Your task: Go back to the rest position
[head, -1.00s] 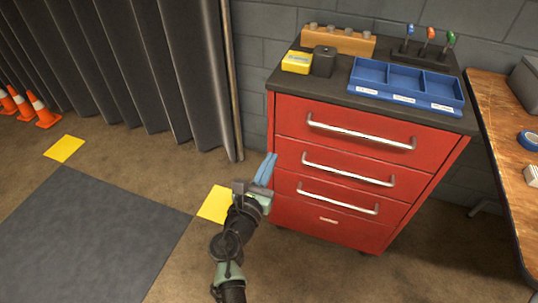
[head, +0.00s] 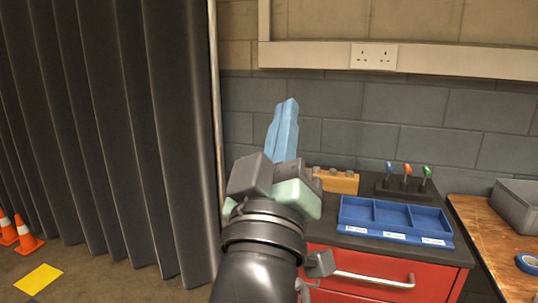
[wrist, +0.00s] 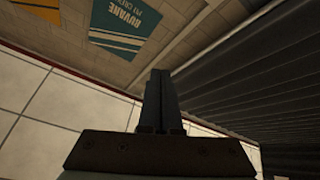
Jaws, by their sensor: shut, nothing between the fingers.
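My gripper (head: 287,108) is raised in front of the wall in the head view, with its blue fingers pointing up. The fingers are together and hold nothing. In the wrist view my gripper (wrist: 160,75) points up toward the ceiling and upper wall, with its two dark fingers side by side. My arm hides the left part of the red drawer cabinet (head: 445,280) in the head view.
A blue tray (head: 352,228), an orange-brown block (head: 338,183) and a tool stand (head: 398,190) are on the cabinet top. A wooden bench (head: 480,225) is at right. A dark curtain (head: 130,150) hangs at left, near orange cones (head: 27,238). A socket (head: 374,56) is on the wall.

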